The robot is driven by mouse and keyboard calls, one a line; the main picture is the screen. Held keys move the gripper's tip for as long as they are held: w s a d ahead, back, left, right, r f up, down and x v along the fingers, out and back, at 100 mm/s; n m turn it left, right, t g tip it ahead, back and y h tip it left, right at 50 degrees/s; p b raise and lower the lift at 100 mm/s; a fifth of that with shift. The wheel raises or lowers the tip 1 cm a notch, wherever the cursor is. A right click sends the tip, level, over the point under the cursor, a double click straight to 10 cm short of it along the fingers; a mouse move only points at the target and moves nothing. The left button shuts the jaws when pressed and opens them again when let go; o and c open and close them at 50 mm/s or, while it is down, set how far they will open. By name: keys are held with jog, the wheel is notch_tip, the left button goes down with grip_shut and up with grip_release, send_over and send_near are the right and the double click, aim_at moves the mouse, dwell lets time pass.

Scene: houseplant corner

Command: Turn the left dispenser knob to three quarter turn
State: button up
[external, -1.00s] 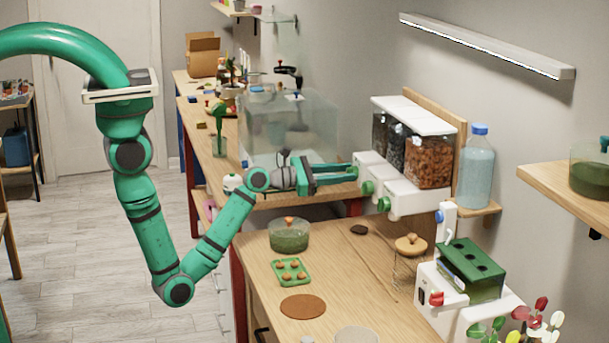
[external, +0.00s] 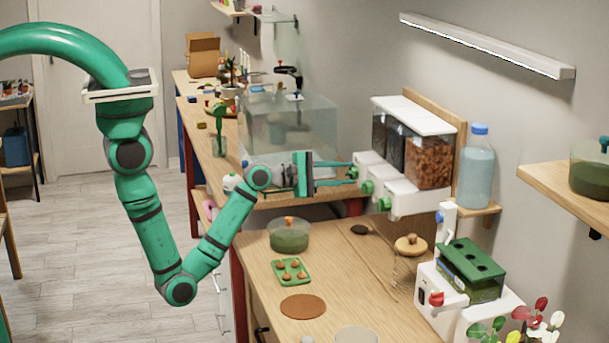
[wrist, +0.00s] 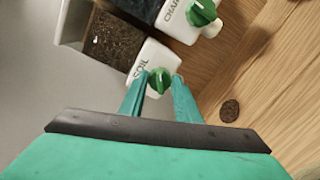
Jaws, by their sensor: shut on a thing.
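The wall dispenser (external: 410,205) has three clear bins on white bodies with green knobs. The left knob (wrist: 160,80) is green with a paler ridge and sits on the white face marked SOIL (wrist: 140,68). My gripper (wrist: 161,82) has one finger on each side of this knob and is shut on it. The middle knob (external: 368,187) and right knob (external: 384,204) are free. The middle one also shows in the wrist view (wrist: 203,12).
A water bottle (external: 477,165) stands right of the dispenser. A clear tank (external: 285,125) stands behind my gripper.

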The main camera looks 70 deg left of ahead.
jog(key=m, duration=0.5)
jog(key=shift+f+y, duration=0.15)
jog(key=shift+y, duration=0.15)
jog(key=m, duration=1.7)
jog(key=m+t+y, duration=0.1)
jog(key=m, duration=0.7)
jog(key=shift+a+f+m, duration=0.15)
jog(key=shift+f+m, duration=0.15)
jog(key=m, duration=0.5)
jog(key=shift+a+m+t, duration=0.1)
jog(key=shift+m+t, duration=0.2)
jog(key=shift+m, duration=0.1)
jog(key=shift+r+m+h, duration=0.1)
jog(key=shift+m+h, duration=0.4)
jog(key=shift+m, duration=2.3)
jog(key=o, duration=1)
